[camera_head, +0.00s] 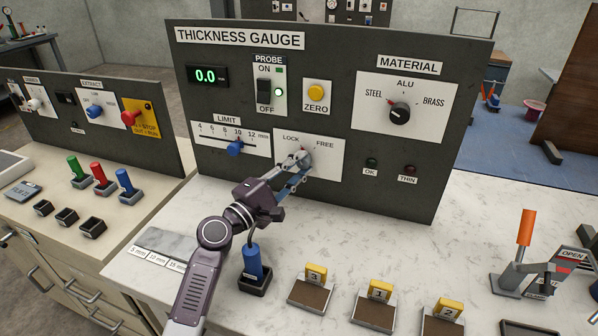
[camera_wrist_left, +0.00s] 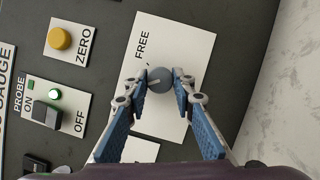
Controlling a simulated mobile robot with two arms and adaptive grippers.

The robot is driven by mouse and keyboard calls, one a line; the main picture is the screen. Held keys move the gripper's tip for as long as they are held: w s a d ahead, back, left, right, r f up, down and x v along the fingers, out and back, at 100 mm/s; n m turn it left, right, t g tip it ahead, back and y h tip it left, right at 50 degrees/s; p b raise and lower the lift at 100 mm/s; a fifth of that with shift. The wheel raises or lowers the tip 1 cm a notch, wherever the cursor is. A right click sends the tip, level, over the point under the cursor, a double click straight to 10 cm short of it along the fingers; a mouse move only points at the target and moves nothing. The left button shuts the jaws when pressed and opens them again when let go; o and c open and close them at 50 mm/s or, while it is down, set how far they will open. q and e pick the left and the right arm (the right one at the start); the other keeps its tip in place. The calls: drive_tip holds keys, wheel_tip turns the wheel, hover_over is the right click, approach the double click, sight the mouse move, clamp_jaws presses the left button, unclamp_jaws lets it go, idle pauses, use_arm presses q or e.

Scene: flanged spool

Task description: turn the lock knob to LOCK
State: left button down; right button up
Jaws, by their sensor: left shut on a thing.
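The lock knob (camera_wrist_left: 160,80) is a round grey knob on a white plate marked LOCK and FREE (camera_head: 325,165) on the thickness gauge panel. My left gripper (camera_head: 300,161) reaches up to it from the front. In the left wrist view, its two fingertips (camera_wrist_left: 160,81) are closed on opposite sides of the knob. A small mark at the knob's edge appears to lie on the FREE side. The word LOCK shows in the head view but is hidden behind a finger in the wrist view. My right gripper is in neither view.
The LIMIT slider (camera_head: 235,148) is left of the plate, and the MATERIAL knob (camera_head: 400,113) is to the right. A blue-handled tool (camera_head: 252,262) stands in a holder below my arm. Numbered yellow blocks (camera_head: 381,290) stand along the bench front. The bench between them and the panel is clear.

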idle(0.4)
use_arm(q)
drive_tip(key=c, duration=1.6)
unclamp_jaws()
drive_tip(key=v, duration=1.2)
drive_tip(key=shift+f, duration=0.15)
